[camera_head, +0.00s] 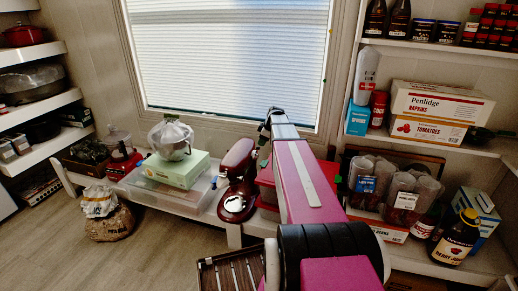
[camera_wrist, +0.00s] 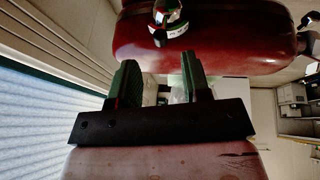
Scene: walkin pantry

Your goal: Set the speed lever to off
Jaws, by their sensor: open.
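The dark red stand mixer (camera_head: 238,170) stands on the low white bench below the window, just left of my arm. In the wrist view its glossy red body (camera_wrist: 220,35) fills the top of the picture. A small round metallic fitting with a pale label (camera_wrist: 170,22) shows on that body, and a small dark part (camera_wrist: 304,20) shows at its right end. I cannot tell whether either is the speed lever. My gripper (camera_wrist: 160,82) is open and empty, its two dark green fingers pointing toward the mixer body. In the head view the gripper (camera_head: 266,124) is partly hidden by my arm.
Left of the mixer are a green box (camera_head: 178,170) with a wrapped bowl (camera_head: 171,138) on it and a clear bin (camera_head: 160,193). A red container (camera_head: 267,182) is close on the right.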

